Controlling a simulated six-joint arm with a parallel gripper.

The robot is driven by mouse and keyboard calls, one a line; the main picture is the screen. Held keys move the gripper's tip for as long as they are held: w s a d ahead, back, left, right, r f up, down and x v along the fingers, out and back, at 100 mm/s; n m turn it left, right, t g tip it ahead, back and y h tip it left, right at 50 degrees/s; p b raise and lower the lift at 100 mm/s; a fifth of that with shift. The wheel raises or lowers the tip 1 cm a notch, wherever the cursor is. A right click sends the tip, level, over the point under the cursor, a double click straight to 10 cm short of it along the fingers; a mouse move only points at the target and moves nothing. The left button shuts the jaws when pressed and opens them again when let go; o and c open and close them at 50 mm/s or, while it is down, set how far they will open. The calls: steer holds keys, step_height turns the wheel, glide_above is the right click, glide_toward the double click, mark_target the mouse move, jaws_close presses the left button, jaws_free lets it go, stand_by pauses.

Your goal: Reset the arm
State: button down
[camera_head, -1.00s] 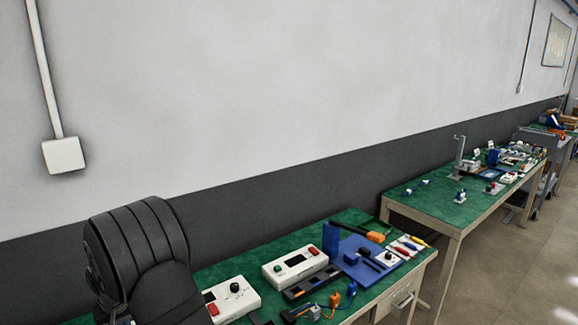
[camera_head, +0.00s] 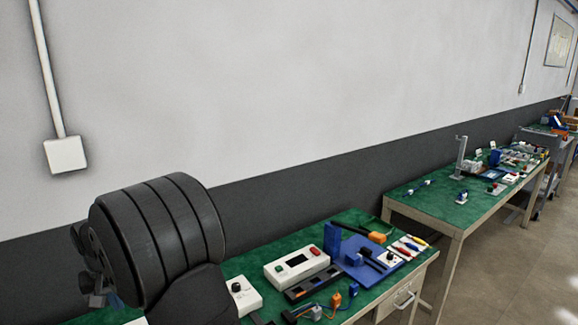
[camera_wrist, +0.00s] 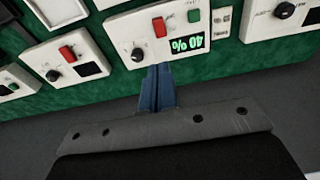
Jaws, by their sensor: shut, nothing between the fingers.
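My gripper (camera_wrist: 158,75) shows in the wrist view as two blue-grey fingers lying together, shut and empty. Its tips lie in front of a white control box (camera_wrist: 130,35) on the green bench top, and I cannot tell the gap between them. That box has a red rocker switch, a green button, a black knob and a lit green display reading 40 %, seen upside down. In the head view my dark arm rises at the lower left, and the gripper is mostly hidden behind it.
In the wrist view another white box (camera_wrist: 66,62) stands to the left and one more (camera_wrist: 282,14) to the right. In the head view a white box (camera_head: 297,267) and a blue tray (camera_head: 352,246) sit on the near bench. A second green bench (camera_head: 437,205) stands beyond.

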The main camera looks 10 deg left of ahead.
steer(key=shift+s+d+r, duration=0.15)
steer(key=shift+r, duration=0.25)
steer(key=shift+s+d+r, duration=0.15)
steer(key=shift+r, duration=0.25)
